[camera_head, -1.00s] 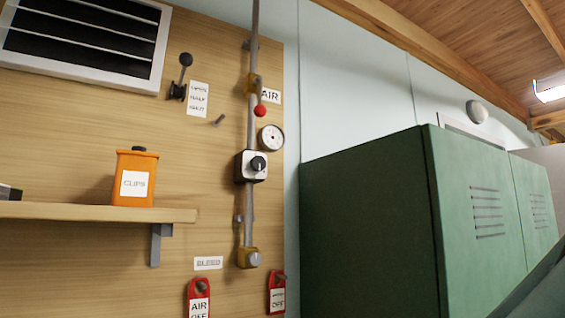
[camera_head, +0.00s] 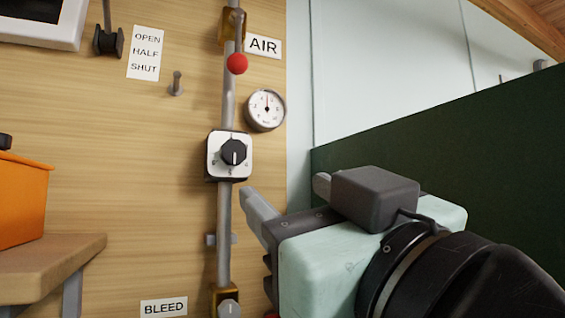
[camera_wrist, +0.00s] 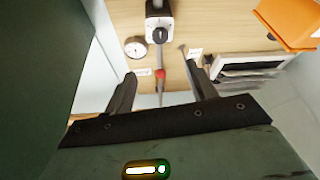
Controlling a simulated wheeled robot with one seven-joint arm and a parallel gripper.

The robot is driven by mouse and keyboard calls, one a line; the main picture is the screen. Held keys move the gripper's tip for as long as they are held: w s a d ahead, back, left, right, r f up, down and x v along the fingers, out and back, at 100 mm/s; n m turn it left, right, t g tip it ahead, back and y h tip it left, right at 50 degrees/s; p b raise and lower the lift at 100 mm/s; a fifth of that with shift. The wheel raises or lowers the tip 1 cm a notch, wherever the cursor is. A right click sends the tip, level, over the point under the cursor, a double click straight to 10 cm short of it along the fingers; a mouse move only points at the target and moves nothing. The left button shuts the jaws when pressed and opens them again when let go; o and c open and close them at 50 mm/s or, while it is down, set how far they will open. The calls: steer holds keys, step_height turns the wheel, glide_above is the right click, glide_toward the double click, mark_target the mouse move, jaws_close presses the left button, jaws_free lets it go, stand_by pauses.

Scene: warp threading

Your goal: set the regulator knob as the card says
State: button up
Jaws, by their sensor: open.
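The regulator knob (camera_head: 233,152) is black and round with a pale pointer line, on a white-faced box on a vertical grey pipe. The knob also shows near the top of the wrist view (camera_wrist: 159,35). A round white gauge (camera_head: 266,110) sits just above and right of it. My gripper (camera_head: 252,212) is open and empty, below and right of the knob, apart from it. In the wrist view my two fingers (camera_wrist: 163,84) are spread, with the knob beyond them. No card with a knob setting is readable.
A red ball-ended lever (camera_head: 237,64) sits above the knob by the AIR label (camera_head: 263,46). A peg (camera_head: 177,84) juts out to the left. An orange box (camera_head: 20,203) stands on the shelf (camera_head: 60,262). A dark green cabinet (camera_head: 450,135) fills the right.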

mark_target(235, 152)
steer(key=p+x, duration=0.5)
steer(key=x, duration=1)
steer(key=shift+w+a+r, duration=0.15)
steer(key=shift+r, duration=0.05)
steer(key=shift+w+a+r, duration=0.1)
steer(key=shift+w+a, duration=0.15)
steer(key=shift+w, duration=0.25)
steer(key=c, duration=1)
